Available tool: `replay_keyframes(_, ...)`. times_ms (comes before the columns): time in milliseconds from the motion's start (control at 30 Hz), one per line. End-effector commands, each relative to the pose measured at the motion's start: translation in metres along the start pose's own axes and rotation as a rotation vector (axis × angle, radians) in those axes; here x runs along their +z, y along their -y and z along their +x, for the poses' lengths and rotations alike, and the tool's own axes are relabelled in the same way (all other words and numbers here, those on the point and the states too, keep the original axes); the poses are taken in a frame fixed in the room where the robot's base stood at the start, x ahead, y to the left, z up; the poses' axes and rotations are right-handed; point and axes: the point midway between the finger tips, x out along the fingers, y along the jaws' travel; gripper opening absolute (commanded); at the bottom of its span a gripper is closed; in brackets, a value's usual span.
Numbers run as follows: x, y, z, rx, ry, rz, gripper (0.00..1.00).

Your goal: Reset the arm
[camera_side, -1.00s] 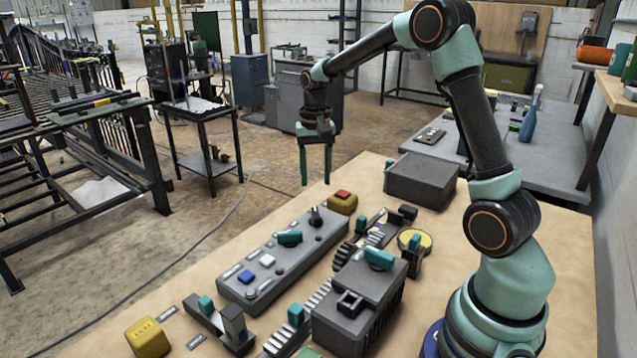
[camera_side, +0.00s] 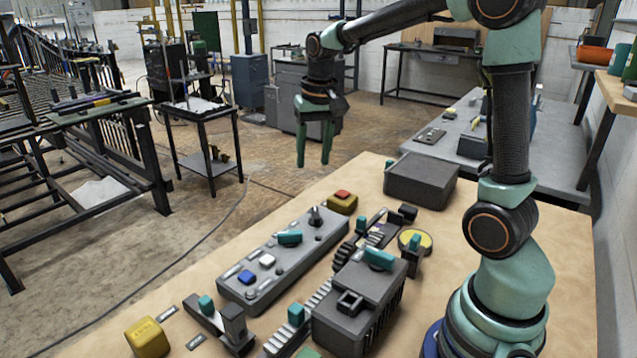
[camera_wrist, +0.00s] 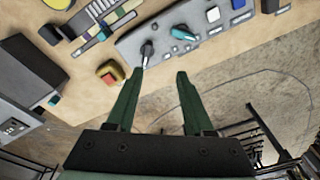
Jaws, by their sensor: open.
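My gripper (camera_side: 315,160) hangs in the air, pointing down, above and beyond the far edge of the workbench in the side view. It also shows in the wrist view (camera_wrist: 155,82), where its two green fingers are apart with nothing between them. A grey control panel (camera_side: 275,262) with a teal knob, a white button and a blue button lies on the bench below and nearer. A yellow block with a red button (camera_side: 343,202) sits beyond the panel's far end. My gripper touches none of these.
A grey box (camera_side: 421,180) stands at the back of the bench. A grey housing with a teal handle (camera_side: 360,300), a toothed rack (camera_side: 290,325) and a yellow block (camera_side: 147,337) are nearer. A grey side table (camera_side: 530,160) stands behind. The air around my gripper is clear.

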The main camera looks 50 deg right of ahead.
Motion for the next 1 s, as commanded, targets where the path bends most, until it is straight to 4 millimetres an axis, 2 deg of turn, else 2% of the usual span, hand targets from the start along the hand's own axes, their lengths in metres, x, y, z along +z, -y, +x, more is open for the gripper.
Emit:
replay_keyframes(33, 0.012, 0.004, -0.011, -0.014, -0.031, -0.046, 0.53)
replay_keyframes(200, 0.052, 0.013, -0.033, -0.053, -0.118, -0.201, 0.53)
replay_keyframes(500, 0.119, 0.017, -0.044, -0.112, -0.272, -0.458, 0.53)
replay_keyframes(700, 0.143, 0.017, -0.04, -0.133, -0.335, -0.557, 0.53)
replay_keyframes(1000, 0.147, 0.016, -0.039, -0.137, -0.347, -0.578, 0.53)
